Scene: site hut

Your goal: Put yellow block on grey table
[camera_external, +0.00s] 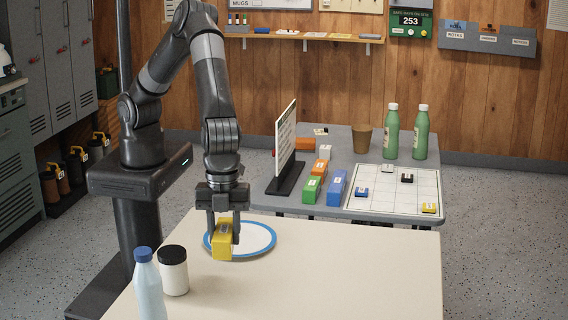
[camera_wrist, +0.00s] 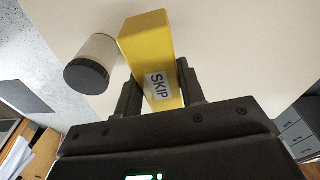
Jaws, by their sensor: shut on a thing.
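The yellow block (camera_external: 222,240) is held upright between the fingers of my gripper (camera_external: 222,222). It is in front of the left part of a white plate with a blue rim (camera_external: 262,238) on the near cream table; I cannot tell whether it touches anything below. In the wrist view the yellow block (camera_wrist: 148,45) shows a white "SKIP" label, with a dark finger of my gripper (camera_wrist: 160,95) on each side. The grey table (camera_external: 290,207) stands behind the cream table, with several things on it.
A white jar with black lid (camera_external: 173,272) and a blue-capped bottle (camera_external: 149,285) stand at the cream table's left. The grey table holds a sign board (camera_external: 286,140), green block (camera_external: 312,190), blue block (camera_external: 337,188), white grid board (camera_external: 395,188), brown cup (camera_external: 362,139) and green bottles (camera_external: 392,135).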

